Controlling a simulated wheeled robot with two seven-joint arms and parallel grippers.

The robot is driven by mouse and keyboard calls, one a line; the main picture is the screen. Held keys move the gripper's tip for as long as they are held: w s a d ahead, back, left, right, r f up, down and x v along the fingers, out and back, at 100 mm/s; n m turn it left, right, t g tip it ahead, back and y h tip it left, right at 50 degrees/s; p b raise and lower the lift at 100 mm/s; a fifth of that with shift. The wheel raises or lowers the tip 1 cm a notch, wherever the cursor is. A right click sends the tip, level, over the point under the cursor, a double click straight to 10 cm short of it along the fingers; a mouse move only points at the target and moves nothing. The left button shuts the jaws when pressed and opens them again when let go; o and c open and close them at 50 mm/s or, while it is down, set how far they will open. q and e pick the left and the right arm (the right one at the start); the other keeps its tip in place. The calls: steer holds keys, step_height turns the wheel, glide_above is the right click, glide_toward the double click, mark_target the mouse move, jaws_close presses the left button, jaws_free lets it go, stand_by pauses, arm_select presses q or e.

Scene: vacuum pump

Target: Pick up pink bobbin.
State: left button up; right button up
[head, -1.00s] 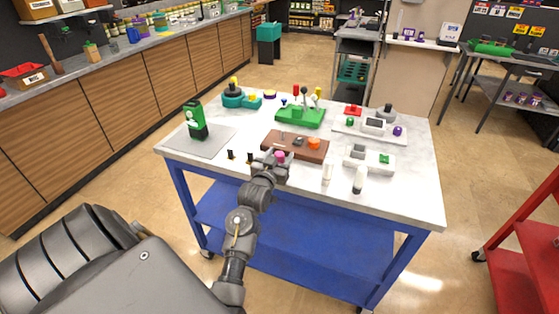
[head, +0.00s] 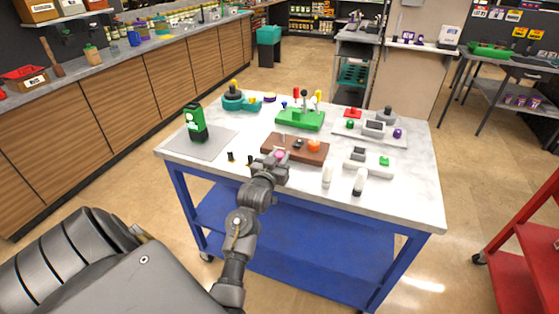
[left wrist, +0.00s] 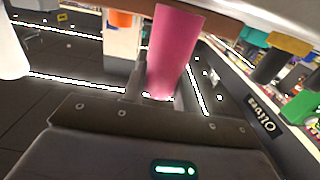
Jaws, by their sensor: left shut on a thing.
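The pink bobbin (head: 280,155) is at the front edge of the brown wooden block on the table, at the tip of my left gripper (head: 277,160). In the left wrist view the pink bobbin (left wrist: 175,45) stands as a smooth pink cylinder between the jaws. My left gripper is shut on it. The gripper partly hides the bobbin in the head view, and I cannot tell whether its bottom is clear of the surface. My right gripper is not in view.
The brown block (head: 310,155) carries an orange piece (head: 313,145). Two white bottles (head: 327,175) stand to the right, black pegs (head: 231,156) to the left. A green device (head: 194,122) stands on a grey mat. The table's (head: 420,200) front right is clear.

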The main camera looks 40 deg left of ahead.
arm_select(q)
step_height(320, 180, up, 3)
steer(key=shift+s+f+b, duration=0.1)
steer(key=shift+s+b, duration=0.05)
steer(key=shift+b, duration=0.25)
steer(key=s+d+r+p, duration=0.2)
steer(key=s+d+r, duration=0.4)
steer(key=s+r, duration=0.3)
steer(key=s, duration=0.3)
steer(key=shift+s+r, duration=0.25)
steer(key=shift+r, duration=0.05)
